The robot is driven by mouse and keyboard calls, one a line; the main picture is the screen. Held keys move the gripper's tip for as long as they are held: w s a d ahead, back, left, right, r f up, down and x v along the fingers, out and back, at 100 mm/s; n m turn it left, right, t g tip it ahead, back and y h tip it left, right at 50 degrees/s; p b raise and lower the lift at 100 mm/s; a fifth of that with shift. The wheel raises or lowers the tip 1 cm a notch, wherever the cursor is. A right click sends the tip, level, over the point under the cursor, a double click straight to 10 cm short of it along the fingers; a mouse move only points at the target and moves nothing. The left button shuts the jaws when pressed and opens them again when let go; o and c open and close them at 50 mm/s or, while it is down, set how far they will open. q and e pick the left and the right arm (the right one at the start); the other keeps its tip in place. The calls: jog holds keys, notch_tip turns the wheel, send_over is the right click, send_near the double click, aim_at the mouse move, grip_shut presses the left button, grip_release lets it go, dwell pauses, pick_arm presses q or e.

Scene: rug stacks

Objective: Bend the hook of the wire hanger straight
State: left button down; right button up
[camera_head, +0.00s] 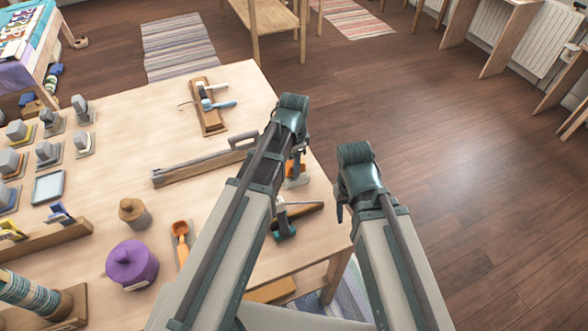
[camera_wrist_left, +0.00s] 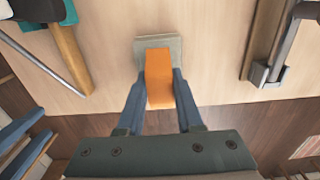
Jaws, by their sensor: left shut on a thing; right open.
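My left gripper (camera_wrist_left: 158,80) is shut on an orange block-shaped piece (camera_wrist_left: 158,66) with a grey base (camera_wrist_left: 158,41), at the table's right edge. In the head view the orange piece (camera_head: 291,168) is partly hidden by my left arm. My right gripper (camera_head: 340,207) is mostly hidden behind its own arm; a small blue part of it shows past the table's right edge, apart from any object. I cannot make out a wire hanger for certain. A thin curved wire (camera_head: 184,105) shows beside a wooden board (camera_head: 212,120) at the back of the table.
A wood-and-teal tool (camera_head: 292,212) lies near the right edge. Open floor (camera_head: 450,170) lies right.

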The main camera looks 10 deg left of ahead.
pick_arm(q)
jog(key=shift+r, duration=0.1)
pick_arm(e)
jog(key=shift+r, duration=0.15)
pick_arm(q)
notch_tip(320, 180, up, 6)
jog(key=p, duration=0.6)
jog(key=shift+r, duration=0.15)
pick_arm(e)
notch_tip(320, 180, up, 6)
